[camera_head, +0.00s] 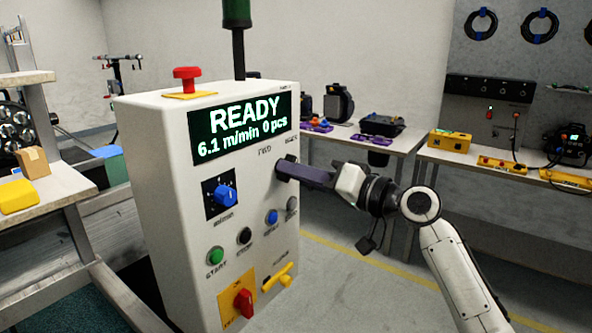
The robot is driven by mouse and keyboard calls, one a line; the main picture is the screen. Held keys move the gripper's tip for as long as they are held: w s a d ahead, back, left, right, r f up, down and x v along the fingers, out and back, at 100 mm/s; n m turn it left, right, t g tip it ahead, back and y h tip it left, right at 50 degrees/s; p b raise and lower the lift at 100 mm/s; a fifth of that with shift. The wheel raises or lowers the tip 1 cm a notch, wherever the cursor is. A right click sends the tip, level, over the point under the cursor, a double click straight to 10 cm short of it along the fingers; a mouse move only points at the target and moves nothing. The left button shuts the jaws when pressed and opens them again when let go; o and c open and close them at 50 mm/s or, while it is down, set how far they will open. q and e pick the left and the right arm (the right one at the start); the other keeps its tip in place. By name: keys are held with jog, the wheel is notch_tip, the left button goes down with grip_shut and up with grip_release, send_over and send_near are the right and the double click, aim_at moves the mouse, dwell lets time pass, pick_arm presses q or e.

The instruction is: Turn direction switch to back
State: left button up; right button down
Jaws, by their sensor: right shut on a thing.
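The direction switch is on the upper right of the white control box's (180,210) front, below the green-lettered display (240,125). The label "FWD" stands above its left and a second, hard-to-read label above its right. My right gripper (283,169) reaches in from the right and is shut on the switch. Its dark fingers hide the knob, so I cannot tell which way the switch points. My left gripper is not in view.
Nearby on the box are a blue dial (226,194), a green start button (215,255), a blue button (271,217), a red rotary switch (243,302), a yellow handle (278,276) and a red emergency button (187,77). Open floor lies to the right.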

jog(key=c, duration=1.7)
grip_release()
jog(key=b+v, duration=0.2)
jog(key=v, duration=0.8)
jog(key=shift+s+d, duration=0.1)
jog(key=shift+d, duration=0.05)
jog(key=s+d+f+m+h, duration=0.1)
jog(key=s+f+h, duration=0.1)
jog(key=f, duration=0.9)
jog(key=s+d+f+m+h, duration=0.1)
jog(key=s+d+f+h, duration=0.15)
jog(key=f, duration=0.85)
jog(key=s+f+m+h, duration=0.1)
jog(key=s+f+h, duration=0.2)
jog(key=f, duration=0.8)
jog(key=s+d+f+h, duration=0.1)
jog(key=s+f, duration=0.5)
jog(key=s, duration=0.2)
jog(key=s+d+f+n+g+h, duration=0.1)
jog(key=s+d+f+h, duration=0.1)
jog(key=s+f, duration=0.4)
jog(key=s+d+f+n+g+h, duration=0.1)
jog(key=s+f, duration=0.5)
jog(key=s, duration=0.4)
jog(key=shift+s+d+h, duration=0.3)
jog(key=shift+d+h, duration=0.05)
jog(key=shift+d, duration=0.05)
